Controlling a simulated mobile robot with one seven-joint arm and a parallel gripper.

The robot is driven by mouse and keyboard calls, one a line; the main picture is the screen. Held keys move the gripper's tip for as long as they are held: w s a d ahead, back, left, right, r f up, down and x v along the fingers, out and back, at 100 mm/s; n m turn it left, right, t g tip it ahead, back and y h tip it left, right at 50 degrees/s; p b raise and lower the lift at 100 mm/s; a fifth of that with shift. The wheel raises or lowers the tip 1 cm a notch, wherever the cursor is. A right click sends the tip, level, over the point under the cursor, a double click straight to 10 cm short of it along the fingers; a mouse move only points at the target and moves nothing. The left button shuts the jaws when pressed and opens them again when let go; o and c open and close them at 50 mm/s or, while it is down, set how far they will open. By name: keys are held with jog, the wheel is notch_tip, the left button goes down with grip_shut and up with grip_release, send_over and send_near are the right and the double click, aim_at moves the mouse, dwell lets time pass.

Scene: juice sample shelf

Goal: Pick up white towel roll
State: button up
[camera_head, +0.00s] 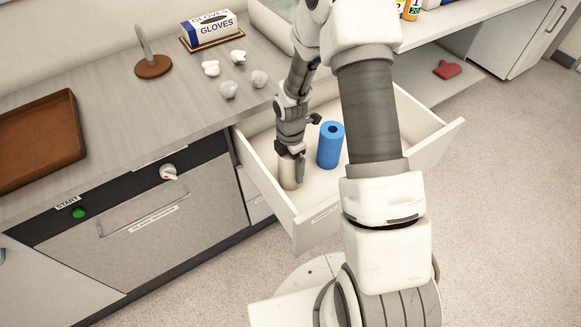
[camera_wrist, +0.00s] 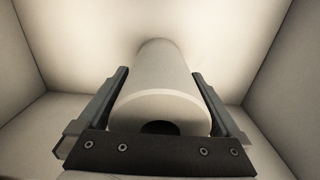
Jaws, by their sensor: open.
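The white towel roll (camera_head: 288,172) stands in the open drawer, partly hidden by my gripper. In the wrist view the roll (camera_wrist: 163,82) shows its near end with a dark core hole, and it lies between the two fingers. My gripper (camera_head: 290,152) reaches down into the drawer at the roll. In the wrist view my gripper (camera_wrist: 160,92) is open, with one finger on each side of the roll. I cannot tell whether the fingers touch it. The drawer (camera_head: 311,205) is pulled out below the counter.
A blue roll (camera_head: 330,145) stands in the drawer just right of my gripper. The drawer walls enclose both rolls. On the counter are a gloves box (camera_head: 209,28), crumpled white pieces (camera_head: 228,89), a brown stand (camera_head: 153,66) and a brown tray (camera_head: 40,138).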

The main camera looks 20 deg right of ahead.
jog(key=shift+f, duration=0.3)
jog(key=c, duration=1.4)
jog(key=shift+r, duration=0.1)
